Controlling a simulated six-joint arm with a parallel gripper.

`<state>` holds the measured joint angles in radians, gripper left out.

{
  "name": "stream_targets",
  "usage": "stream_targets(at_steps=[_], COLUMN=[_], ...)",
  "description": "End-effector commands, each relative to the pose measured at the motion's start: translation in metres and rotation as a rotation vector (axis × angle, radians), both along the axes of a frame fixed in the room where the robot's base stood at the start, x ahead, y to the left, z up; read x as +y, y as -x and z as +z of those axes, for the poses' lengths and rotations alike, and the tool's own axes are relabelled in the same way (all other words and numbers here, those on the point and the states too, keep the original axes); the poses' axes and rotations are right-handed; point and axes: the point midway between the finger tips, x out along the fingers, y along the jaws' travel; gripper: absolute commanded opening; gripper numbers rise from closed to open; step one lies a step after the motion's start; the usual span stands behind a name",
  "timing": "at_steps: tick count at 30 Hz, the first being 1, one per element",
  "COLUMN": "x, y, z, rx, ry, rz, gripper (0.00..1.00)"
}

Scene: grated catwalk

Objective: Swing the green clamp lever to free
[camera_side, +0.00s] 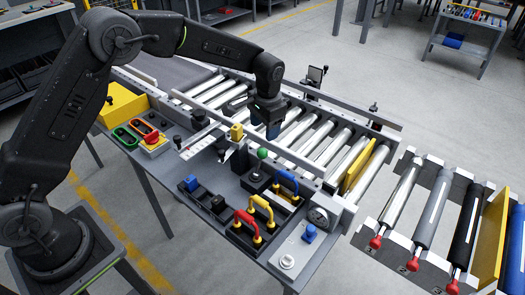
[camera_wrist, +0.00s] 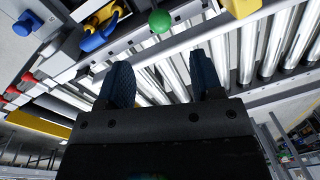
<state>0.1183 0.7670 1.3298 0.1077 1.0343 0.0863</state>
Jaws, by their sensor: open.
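A lever with a green ball knob (camera_side: 262,153) rises from a dark base (camera_side: 256,179) on the bench, just in front of the roller conveyor. The green knob also shows at the top of the wrist view (camera_wrist: 160,21). My gripper (camera_side: 271,131) hangs over the conveyor side, behind and above the green knob, apart from it. In the wrist view its two blue fingers (camera_wrist: 163,82) stand apart with nothing between them; rollers show behind. The lever's shaft is mostly hidden in the wrist view.
Red, yellow and blue loop handles (camera_side: 262,208) stand right of and in front of the lever. A yellow block (camera_side: 237,131) sits close on its left. A metal conveyor rail (camera_side: 300,160) runs behind it. A gauge (camera_side: 319,216) and a red button (camera_side: 152,138) are farther off.

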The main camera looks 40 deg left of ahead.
Motion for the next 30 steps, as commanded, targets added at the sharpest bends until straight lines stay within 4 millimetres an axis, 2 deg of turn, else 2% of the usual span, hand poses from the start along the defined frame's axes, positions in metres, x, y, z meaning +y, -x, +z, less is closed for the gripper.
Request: stream_targets(at_steps=[1,6,13,19,28,30], x=[0.002,0.005,0.008,0.009,0.009,0.009], y=[0.001,0.000,-0.002,-0.002,-0.002,-0.002], z=[-0.013,-0.048,-0.085,-0.099,-0.100,-0.100], rx=[0.005,0.004,0.001,-0.001,-0.002,-0.002], ry=[0.000,0.000,0.001,0.001,0.002,0.002], rz=[0.001,0.001,0.001,0.001,0.001,0.001], gripper=[0.60,0.60,0.60,0.60,0.60,0.54])
